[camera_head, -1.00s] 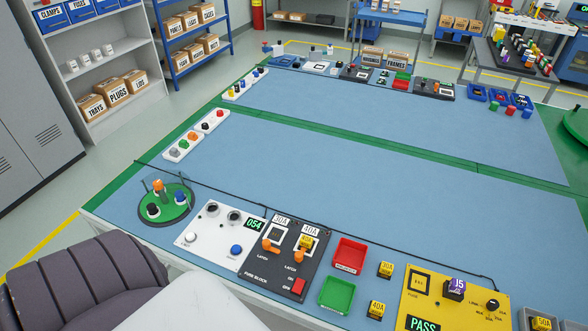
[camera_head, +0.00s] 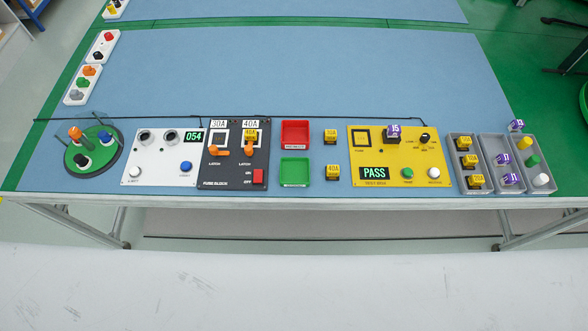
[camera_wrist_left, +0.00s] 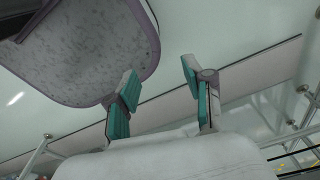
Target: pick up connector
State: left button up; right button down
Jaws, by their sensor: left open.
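No part is labelled a connector, so I cannot tell which one is meant. Small round plug-like parts stand on the green turntable (camera_head: 97,155) at the left of the table: an orange one (camera_head: 75,133), a blue one (camera_head: 105,137) and a black one (camera_head: 82,160). More coloured round parts sit in white trays (camera_head: 92,64) at upper left. My left gripper (camera_wrist_left: 158,72) shows in the left wrist view, fingers apart with nothing between them. It is out of the head view. My right gripper is in neither view.
Along the front edge are a white panel reading 054 (camera_head: 150,175), a black fuse block (camera_head: 222,172), a red bin (camera_head: 295,122), a green bin (camera_head: 294,181), a yellow test box (camera_head: 385,150) and grey trays (camera_head: 492,150). The blue mat (camera_head: 270,75) behind is clear.

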aim_at(393, 131)
jog(key=l+u, duration=0.25)
jog(key=l, duration=0.45)
jog(key=l+u, duration=0.25)
jog(key=l, duration=0.5)
